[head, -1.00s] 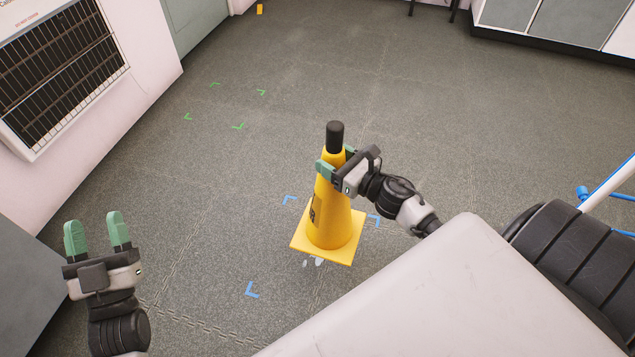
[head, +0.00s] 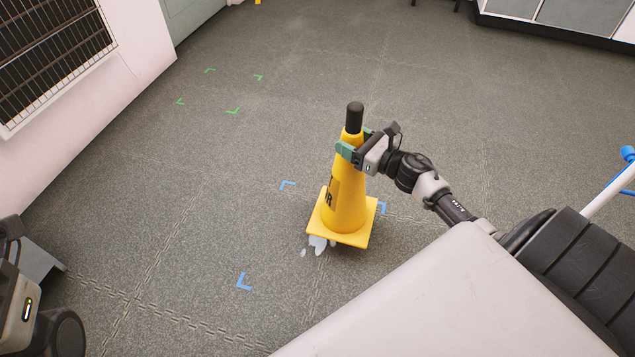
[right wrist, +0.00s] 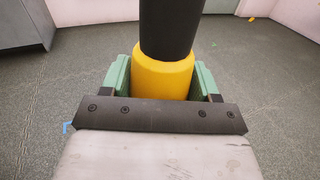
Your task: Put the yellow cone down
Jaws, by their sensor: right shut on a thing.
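The yellow cone (head: 345,205) with a black top (head: 355,117) and a square yellow base stands nearly upright in the middle of the head view. My right gripper (head: 355,142) is shut on its neck, just below the black top. The right wrist view shows the yellow neck (right wrist: 163,78) between the green fingers. I cannot tell whether the base touches the floor. Blue corner marks (head: 243,282) lie on the floor around the cone, one close to the base's right corner.
A pale spill (head: 319,244) shows at the base's front left edge. Green corner marks (head: 232,111) lie farther back left on clear floor. A white cabinet with a grille (head: 55,60) stands at left. A blue-ended white pole (head: 610,190) is at right.

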